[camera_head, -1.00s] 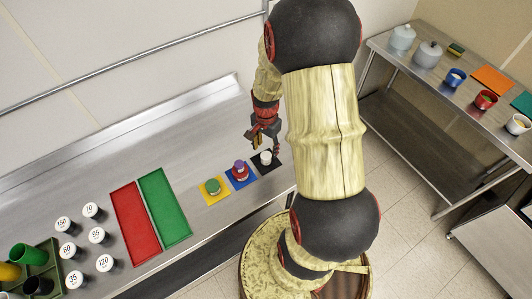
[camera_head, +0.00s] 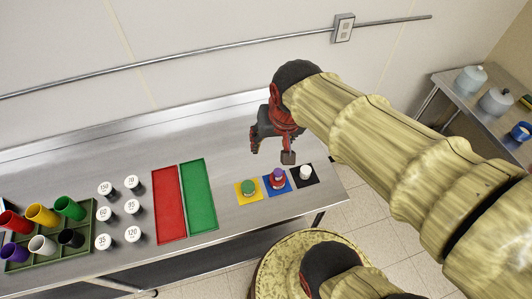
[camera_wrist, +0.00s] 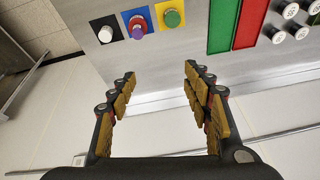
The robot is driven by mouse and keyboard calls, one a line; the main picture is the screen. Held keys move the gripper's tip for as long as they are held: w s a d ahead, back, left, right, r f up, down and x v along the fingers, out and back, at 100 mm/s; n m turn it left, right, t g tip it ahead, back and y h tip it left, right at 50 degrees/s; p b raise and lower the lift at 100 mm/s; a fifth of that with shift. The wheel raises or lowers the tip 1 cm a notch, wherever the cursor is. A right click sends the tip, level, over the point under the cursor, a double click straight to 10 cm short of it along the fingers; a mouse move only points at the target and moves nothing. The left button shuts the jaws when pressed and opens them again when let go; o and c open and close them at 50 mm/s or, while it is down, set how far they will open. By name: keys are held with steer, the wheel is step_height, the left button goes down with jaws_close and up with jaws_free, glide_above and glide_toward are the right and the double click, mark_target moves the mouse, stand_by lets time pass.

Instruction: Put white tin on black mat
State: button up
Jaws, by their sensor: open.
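The white tin (camera_head: 306,172) stands on the black mat (camera_head: 297,185) at the right end of the row of mats. Both also show in the wrist view, the white tin (camera_wrist: 105,35) on the black mat (camera_wrist: 116,31). My gripper (camera_head: 271,156) is above and behind the mats, apart from the tin. In the wrist view my gripper (camera_wrist: 158,82) has its fingers spread wide with nothing between them.
A blue mat (camera_head: 267,187) bears a red and purple stack (camera_head: 277,180). A yellow mat (camera_head: 240,197) bears a green-topped tin (camera_head: 248,187). Red (camera_head: 168,205) and green (camera_head: 199,200) trays, several numbered white-topped tins and a rack of coloured cups (camera_head: 85,233) lie left.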

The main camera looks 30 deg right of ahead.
steer(key=s+a+r+n+t, duration=0.1)
steer(key=s+a+r+n, duration=0.3)
steer(key=s+a, duration=0.1)
steer(key=shift+n+y, duration=0.3)
steer(key=shift+f, duration=0.1)
step_height(320, 180, down, 10)
steer(key=b, duration=1)
steer(key=shift+f+b, duration=0.2)
steer(key=shift+b, duration=0.1)
